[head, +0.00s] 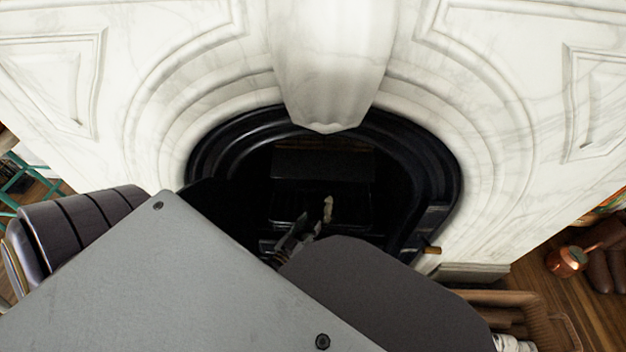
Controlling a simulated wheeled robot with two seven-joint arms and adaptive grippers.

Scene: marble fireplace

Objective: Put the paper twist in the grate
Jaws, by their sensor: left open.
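The paper twist (328,209) is a small, pale, upright-looking piece inside the dark fireplace opening. It shows against the black grate (286,207), and seems to rest in or on it, though the dark makes the exact contact hard to tell. My left gripper (308,222) is open, with its fingertips just below and left of the twist in the picture. I cannot tell whether a finger still touches it. My own arm parts hide the lower part of the grate and most of the gripper's wrist. My right gripper is not in view.
A white marble surround (500,130) with a protruding keystone (335,60) frames the black arched iron insert (440,165) closely around my left arm. A teal frame (17,182) is at far left.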

